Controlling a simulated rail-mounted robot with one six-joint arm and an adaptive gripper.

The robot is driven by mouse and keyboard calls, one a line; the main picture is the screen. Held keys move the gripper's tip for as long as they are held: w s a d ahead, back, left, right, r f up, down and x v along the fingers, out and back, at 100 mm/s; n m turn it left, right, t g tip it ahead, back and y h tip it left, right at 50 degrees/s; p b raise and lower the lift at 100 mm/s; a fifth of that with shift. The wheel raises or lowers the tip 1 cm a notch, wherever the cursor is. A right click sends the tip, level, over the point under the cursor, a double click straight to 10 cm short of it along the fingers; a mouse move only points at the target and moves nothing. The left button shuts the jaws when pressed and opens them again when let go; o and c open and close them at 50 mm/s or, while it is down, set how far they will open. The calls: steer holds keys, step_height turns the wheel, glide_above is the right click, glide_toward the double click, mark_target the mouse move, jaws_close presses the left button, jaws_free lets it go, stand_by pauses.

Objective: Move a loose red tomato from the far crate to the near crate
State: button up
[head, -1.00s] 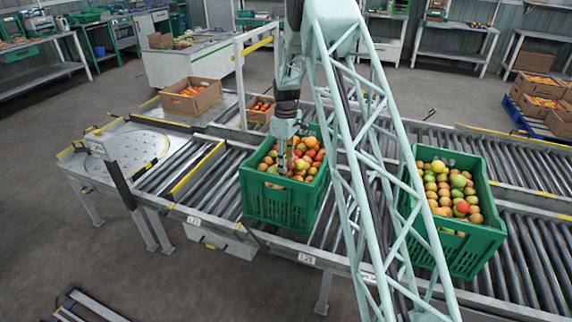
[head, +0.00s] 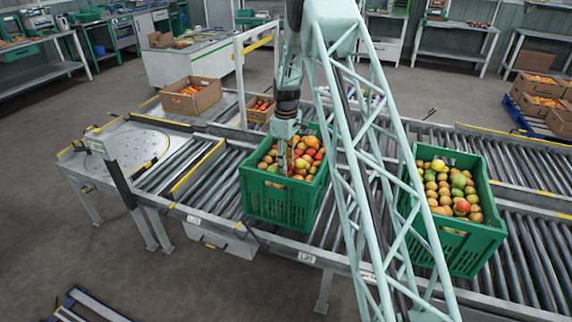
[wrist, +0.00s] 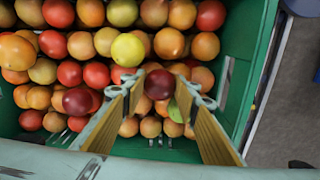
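One green crate (head: 283,207), filled with red, orange and yellowish tomatoes, stands on the roller conveyor left of my arm. A second green crate (head: 466,246) of mixed tomatoes stands to the right. My gripper (head: 289,170) points down into the left crate, low among the tomatoes. In the wrist view my gripper (wrist: 158,88) is open, with its two fingers apart. A dark red tomato (wrist: 158,84) lies between the fingertips, with gaps at its sides. A green piece (wrist: 175,112) shows beside it. The fingertips are partly hidden in the head view.
The left crate's wall (wrist: 235,75) runs close to the right of my fingers. Cardboard boxes of tomatoes (head: 191,97) stand behind on the left. A post (head: 118,170) stands at the conveyor's front edge. Bare rollers lie between the two green crates, partly behind my arm.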

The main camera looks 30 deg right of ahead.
steer(key=shift+f, duration=0.3)
steer(key=o, duration=0.7)
steer(key=shift+o, duration=0.2)
steer(key=c, duration=0.3)
steer(key=shift+r, duration=0.2)
steer(key=shift+r+p, duration=1.55)
steer(key=shift+r, duration=1.75)
